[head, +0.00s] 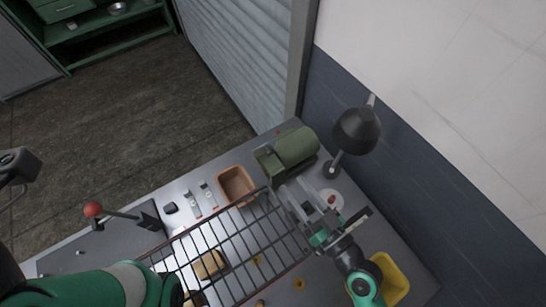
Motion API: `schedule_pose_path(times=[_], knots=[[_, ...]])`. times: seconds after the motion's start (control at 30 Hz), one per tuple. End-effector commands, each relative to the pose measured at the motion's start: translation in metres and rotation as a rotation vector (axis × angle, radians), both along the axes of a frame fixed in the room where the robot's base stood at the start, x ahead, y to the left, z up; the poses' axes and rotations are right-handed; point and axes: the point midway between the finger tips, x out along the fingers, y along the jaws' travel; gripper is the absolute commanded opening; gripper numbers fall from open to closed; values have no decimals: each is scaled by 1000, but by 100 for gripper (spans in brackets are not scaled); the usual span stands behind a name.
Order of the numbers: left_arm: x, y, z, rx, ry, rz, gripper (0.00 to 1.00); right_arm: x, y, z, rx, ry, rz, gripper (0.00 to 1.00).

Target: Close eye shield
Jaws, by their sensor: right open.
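A green machine (287,153) with a rounded body stands at the back of the grey table. I cannot clearly make out an eye shield; it may be part of this machine or too small to tell. My right gripper (301,190) is open and empty, its fingers pointing toward the machine from the front, close to its near side. I cannot tell whether they touch it. My left arm (100,288) shows at the bottom left; its gripper is not in view.
A dark wire rack (232,237) fills the middle. An orange-brown bin (236,185) sits left of the machine. A black lamp (356,131) stands to its right, by the wall. A yellow bin (396,279) is at the right front. A red-knobbed lever (94,210) is at left.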

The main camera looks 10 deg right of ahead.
Motion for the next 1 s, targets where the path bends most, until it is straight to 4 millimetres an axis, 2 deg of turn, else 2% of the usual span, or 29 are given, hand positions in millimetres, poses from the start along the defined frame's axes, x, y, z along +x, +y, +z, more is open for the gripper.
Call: schedule_pose_path(times=[0.2,0.4,0.57,0.8,0.83,1.0], knots=[[0,0,9,0,0,0,50,44,21,4,-1,-4,3,54],[0,0,9,0,0,0,50,79,36,1,1,-2,1,54],[0,0,9,0,1,0,50,92,42,1,0,-1,1,54],[0,0,9,0,1,0,50,93,42,1,0,0,1,54],[0,0,9,0,1,0,50,93,42,1,0,0,1,52],[0,0,9,0,1,0,50,93,42,1,0,-1,1,22]])
